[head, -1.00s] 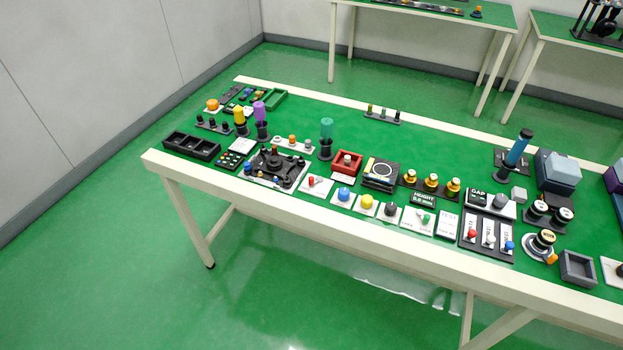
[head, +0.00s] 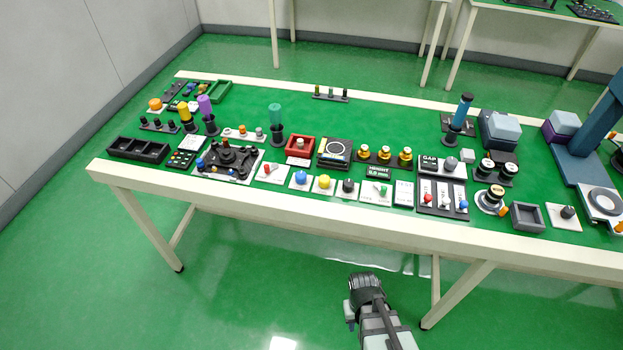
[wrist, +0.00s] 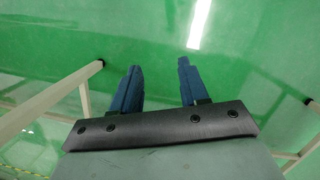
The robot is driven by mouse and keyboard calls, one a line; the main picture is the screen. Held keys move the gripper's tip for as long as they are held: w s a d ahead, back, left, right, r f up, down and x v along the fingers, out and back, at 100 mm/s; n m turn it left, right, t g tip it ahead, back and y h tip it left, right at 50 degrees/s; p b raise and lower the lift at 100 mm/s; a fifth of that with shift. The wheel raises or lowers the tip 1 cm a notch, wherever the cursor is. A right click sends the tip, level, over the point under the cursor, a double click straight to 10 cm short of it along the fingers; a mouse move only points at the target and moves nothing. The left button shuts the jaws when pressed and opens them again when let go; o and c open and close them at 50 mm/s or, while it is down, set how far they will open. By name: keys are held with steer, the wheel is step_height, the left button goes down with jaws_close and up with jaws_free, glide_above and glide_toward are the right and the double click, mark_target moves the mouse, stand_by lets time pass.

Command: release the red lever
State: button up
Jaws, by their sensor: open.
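A second small red-topped control (head: 267,168) sits on a white plate further left, by the black fixture. My gripper (wrist: 160,80) shows in the wrist view with two blue fingers apart and nothing between them. Only green floor and table legs show beyond the fingers. In the head view my arm is low in front of the table, clear of the levers; its fingertips cannot be made out.
The table (head: 300,205) has a pale front rail between my arm and the panels. Blue (head: 301,178), yellow (head: 323,182) and black knobs line the front, left of the lever panel. A grey open box (head: 527,216) stands to its right. The green surface behind is mostly clear.

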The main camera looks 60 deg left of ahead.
steer(key=s+a+r+n+t+y, duration=0.25)
steer(key=s+a+r, duration=0.35)
steer(key=a, duration=0.3)
steer(key=s+a+r+n+t+y, duration=0.1)
steer(key=s+a+r+n, duration=0.3)
steer(key=s+a+r, duration=0.45)
steer(key=s+a+r+n+t+y, duration=0.2)
steer(key=s+a+r+n, duration=0.25)
steer(key=a, duration=0.65)
steer(key=n+t+y, duration=0.4)
steer(key=n+t, duration=0.2)
steer(key=n, duration=0.8)
glide_toward(265, 168)
steer(key=s+d, duration=0.2)
steer(key=n, duration=0.5)
steer(key=shift+y, duration=0.35)
steer(key=x, duration=1.3)
steer(key=shift+w+a+r, duration=0.2)
steer(key=shift+w+a, duration=0.05)
steer(key=shift+w, duration=0.05)
jaws_close()
